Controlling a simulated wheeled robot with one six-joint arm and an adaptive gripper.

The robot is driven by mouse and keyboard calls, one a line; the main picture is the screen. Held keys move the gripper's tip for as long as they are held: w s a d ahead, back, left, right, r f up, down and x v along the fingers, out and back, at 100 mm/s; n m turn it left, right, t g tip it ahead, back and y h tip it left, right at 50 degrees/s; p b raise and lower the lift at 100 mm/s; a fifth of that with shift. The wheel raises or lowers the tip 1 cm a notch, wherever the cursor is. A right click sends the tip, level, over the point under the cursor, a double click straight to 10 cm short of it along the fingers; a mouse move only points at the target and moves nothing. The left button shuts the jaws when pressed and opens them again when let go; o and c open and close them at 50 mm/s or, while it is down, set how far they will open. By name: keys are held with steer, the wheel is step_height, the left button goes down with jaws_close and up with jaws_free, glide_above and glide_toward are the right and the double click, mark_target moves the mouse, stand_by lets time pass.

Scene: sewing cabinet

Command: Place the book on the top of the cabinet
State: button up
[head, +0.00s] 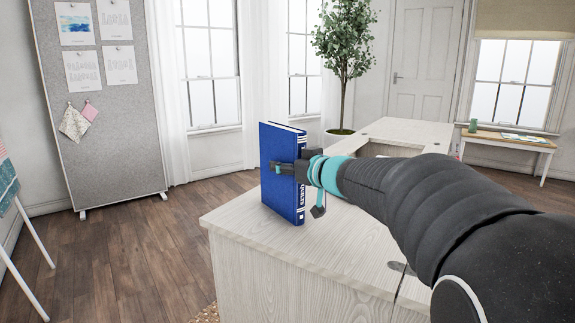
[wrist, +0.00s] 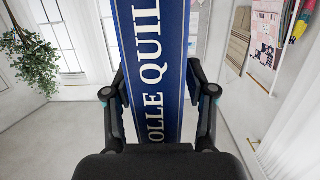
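A blue hardcover book (head: 280,178) stands upright above the near left corner of the pale wood-grain cabinet top (head: 335,250). Its lower edge looks close to or on the surface; I cannot tell whether it touches. My gripper (head: 292,169) has its fingers on both sides of the book near the spine. In the wrist view the spine with white lettering (wrist: 160,70) faces me between the two fingers (wrist: 160,110). The fingers look closed against the covers.
The cabinet top is bare around the book. A further pale surface (head: 405,131) extends behind. A potted tree (head: 345,45) stands beyond it, and a small table (head: 505,141) is at the far right. A grey pinboard (head: 100,140) stands at left on open wooden floor.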

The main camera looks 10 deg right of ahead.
steer(key=p+v, duration=0.1)
steer(key=v, duration=1.1)
steer(key=shift+d+r, duration=0.1)
steer(key=shift+r, duration=0.05)
